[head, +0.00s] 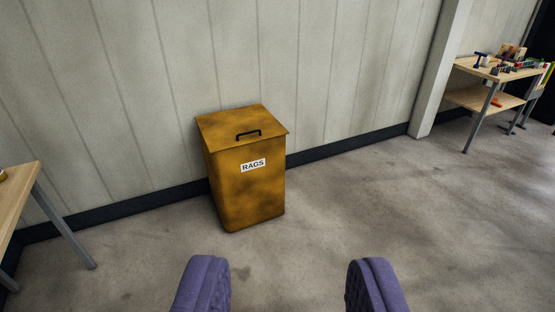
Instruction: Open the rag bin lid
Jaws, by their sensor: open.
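The rag bin (245,190) is a yellow, stained box with a white "RAGS" label on its front. It stands upright on the floor against the wall, left of the picture's middle. Its lid (228,121) is closed and lies flat on top. A black bar handle (248,134) sits near the lid's front edge. My gripper (288,275) shows at the bottom as two purple padded fingers, wide apart with nothing between them. It is open and apart from the bin, with floor visible between.
A wooden table (18,196) with grey legs stands at the left edge. A workbench (490,72) with tools on top stands at the far right, beyond a pale pillar (440,70). The concrete floor (350,205) around the bin's front and right is clear.

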